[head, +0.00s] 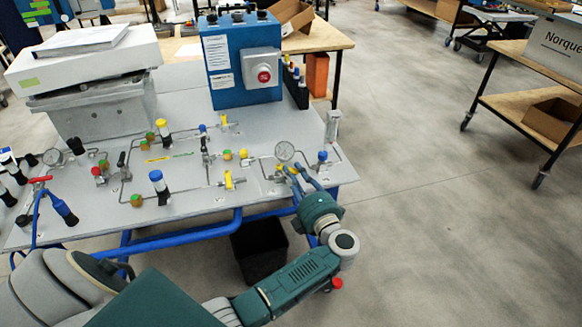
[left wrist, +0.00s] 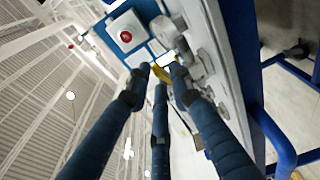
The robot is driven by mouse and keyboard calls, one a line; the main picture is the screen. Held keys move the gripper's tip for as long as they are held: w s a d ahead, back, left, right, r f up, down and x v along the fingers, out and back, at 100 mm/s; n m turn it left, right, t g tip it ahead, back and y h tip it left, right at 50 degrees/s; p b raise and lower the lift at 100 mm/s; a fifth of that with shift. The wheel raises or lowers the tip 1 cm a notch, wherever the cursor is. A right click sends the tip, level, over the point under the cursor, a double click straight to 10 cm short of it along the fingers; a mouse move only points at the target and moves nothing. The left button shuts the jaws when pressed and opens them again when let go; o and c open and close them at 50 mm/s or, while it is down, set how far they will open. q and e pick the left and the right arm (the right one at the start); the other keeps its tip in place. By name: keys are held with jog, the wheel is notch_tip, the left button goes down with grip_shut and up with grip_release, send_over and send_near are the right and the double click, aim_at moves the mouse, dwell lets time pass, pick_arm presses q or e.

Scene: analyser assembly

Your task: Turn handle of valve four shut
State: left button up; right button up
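Other yellow valve handles show on the panel, one at the front (head: 228,181) and one further back (head: 224,121). No valve number is readable, so I cannot confirm which is valve four. My right gripper is not in view.
A blue box with a red button (head: 264,74) stands at the panel's back. Thin pipes, gauges and blue-capped fittings (head: 158,182) crowd the grey panel (head: 190,207). A grey bin (head: 95,107) stands at the back left.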

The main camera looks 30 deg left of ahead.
pick_arm(q)
jog(key=shift+x, duration=1.3)
grip_shut()
